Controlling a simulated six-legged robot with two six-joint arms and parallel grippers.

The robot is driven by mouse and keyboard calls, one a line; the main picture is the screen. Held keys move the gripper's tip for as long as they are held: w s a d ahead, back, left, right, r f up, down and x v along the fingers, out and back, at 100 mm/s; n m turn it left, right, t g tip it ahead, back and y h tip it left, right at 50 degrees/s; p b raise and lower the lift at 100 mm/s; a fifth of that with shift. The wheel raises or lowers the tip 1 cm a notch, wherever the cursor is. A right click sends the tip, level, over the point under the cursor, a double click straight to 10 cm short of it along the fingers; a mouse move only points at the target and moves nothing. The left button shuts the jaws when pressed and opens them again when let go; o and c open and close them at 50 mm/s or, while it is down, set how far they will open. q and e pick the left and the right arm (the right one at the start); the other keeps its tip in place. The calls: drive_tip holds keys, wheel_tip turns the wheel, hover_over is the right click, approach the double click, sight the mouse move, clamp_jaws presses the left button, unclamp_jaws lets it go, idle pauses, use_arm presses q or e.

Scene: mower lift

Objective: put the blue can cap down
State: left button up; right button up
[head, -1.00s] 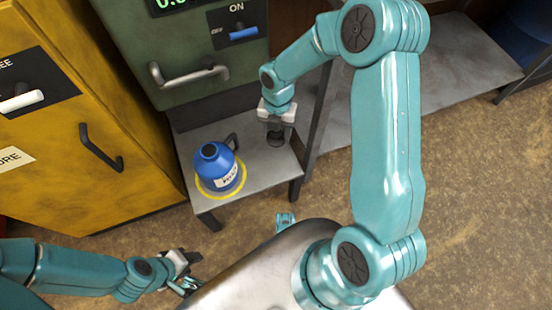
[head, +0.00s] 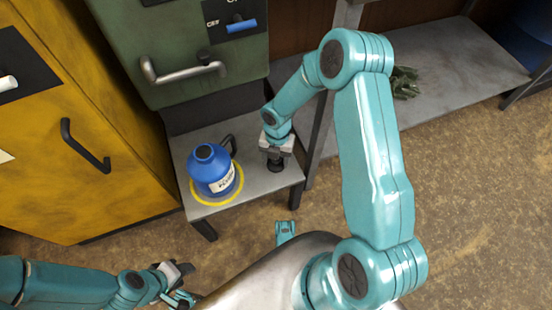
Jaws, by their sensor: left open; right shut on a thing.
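The blue can (head: 211,172) stands upright, without a cap on its neck, inside a yellow ring on a small grey table (head: 256,185). My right gripper (head: 276,158) is to the right of the can, low over the table, pointing down. It is shut on a small dark cap (head: 275,166), mostly hidden by the fingers; I cannot tell whether the cap touches the tabletop. My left gripper (head: 181,283) is open and empty at the lower left, in front of the table and well below the can.
A green cabinet (head: 185,45) with a metal handle stands behind the table. A yellow cabinet (head: 70,150) with a black handle is at the left. The brown floor is open at the right.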

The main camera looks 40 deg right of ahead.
drive_tip(key=shift+f, duration=0.1)
drive_tip(key=o, duration=0.6)
drive_tip(key=shift+f, duration=0.1)
drive_tip(key=o, duration=0.4)
wheel_tip(320, 180, up, 12)
drive_tip(key=d+p, duration=0.1)
drive_tip(key=p, duration=0.5)
drive_tip(key=s+a+f+m+y, duration=0.1)
drive_tip(key=s+a+f+m, duration=0.1)
drive_tip(key=s+a+m, duration=0.3)
drive_tip(key=s+a+f+m+t+y, duration=0.1)
drive_tip(key=s+a+f+m, duration=0.2)
drive_tip(key=m, duration=1.1)
drive_tip(key=s+a+f+m+y, duration=0.1)
drive_tip(key=s+a+f+m, duration=0.2)
drive_tip(key=s+a+m, duration=0.3)
drive_tip(key=shift+s+a+m+t, duration=0.15)
drive_tip(key=shift+a+m, duration=0.3)
drive_tip(key=shift+m, duration=0.4)
drive_tip(key=shift+s+a+m+t, duration=0.15)
drive_tip(key=shift+a+m, duration=0.25)
drive_tip(key=shift+m, duration=0.45)
